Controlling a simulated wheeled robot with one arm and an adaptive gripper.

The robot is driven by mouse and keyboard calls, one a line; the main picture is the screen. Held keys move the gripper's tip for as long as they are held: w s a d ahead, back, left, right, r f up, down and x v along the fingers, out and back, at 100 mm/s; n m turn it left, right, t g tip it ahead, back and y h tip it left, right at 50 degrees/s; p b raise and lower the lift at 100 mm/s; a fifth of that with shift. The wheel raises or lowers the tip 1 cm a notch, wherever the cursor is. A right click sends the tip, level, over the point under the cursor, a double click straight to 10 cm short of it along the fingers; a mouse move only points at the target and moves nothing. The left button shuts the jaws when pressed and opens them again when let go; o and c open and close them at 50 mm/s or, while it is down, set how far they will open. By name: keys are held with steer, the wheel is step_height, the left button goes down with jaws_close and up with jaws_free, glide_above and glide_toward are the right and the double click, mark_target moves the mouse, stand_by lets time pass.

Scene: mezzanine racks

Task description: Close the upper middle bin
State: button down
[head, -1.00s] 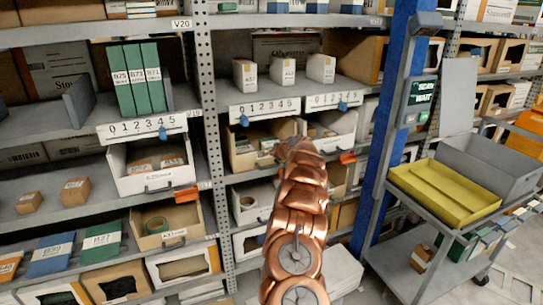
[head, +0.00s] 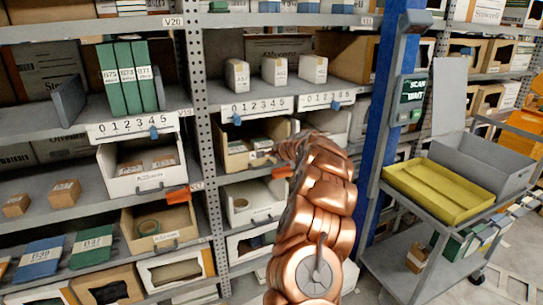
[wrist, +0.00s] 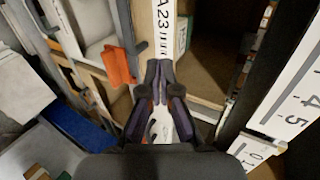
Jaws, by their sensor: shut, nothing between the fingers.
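The tan bin (head: 236,160) in the upper row of the middle bay appears to be the upper middle bin. It sits out from the shelf with its open top showing and small boxes inside. The copper wrist of my arm is just right of it and hides part of the bay. In the wrist view my gripper (wrist: 160,72) is shut and empty, its fingertips close to a bin front (wrist: 165,28) labelled A23. I cannot tell whether they touch it. My fingers are hidden in the head view.
An orange tag (head: 282,172) sticks out below the bin; one also shows in the wrist view (wrist: 118,65). A white bin (head: 252,218) is below. A blue post (head: 392,100) and a cart with a yellow tray (head: 438,192) stand right. Steel upright (head: 200,110) bounds the left.

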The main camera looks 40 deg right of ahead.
steer(key=shift+v, duration=2.1)
steer(key=s+a+r+n+g+y, duration=0.1)
steer(key=s+a+r+n+y, duration=0.15)
steer(key=a, duration=0.75)
steer(key=s+a+r+n+g+y, duration=0.15)
steer(key=a+n, duration=0.25)
steer(key=a, duration=0.7)
steer(key=s+a+r+n+y, duration=0.1)
steer(key=a+r+n+y, duration=0.2)
steer(key=a, duration=0.7)
steer(key=s+a+n+g+p, duration=0.1)
steer(key=s+a+n+g, duration=0.25)
steer(key=s+a, duration=0.55)
steer(key=s+a+f+n+g+p, duration=0.15)
steer(key=s+a, duration=0.25)
steer(key=s, duration=0.4)
steer(key=s+a+f+n+g, duration=0.1)
steer(key=s+a+n+g, duration=0.2)
steer(key=s, duration=0.5)
steer(key=s+d+f+n+g+h, duration=0.1)
steer(key=s+h, duration=0.1)
steer(key=s, duration=0.9)
steer(key=s+d+f+n+g+h, duration=0.2)
steer(key=s, duration=0.9)
steer(key=shift+s+p, duration=0.25)
steer(key=shift+p, duration=0.15)
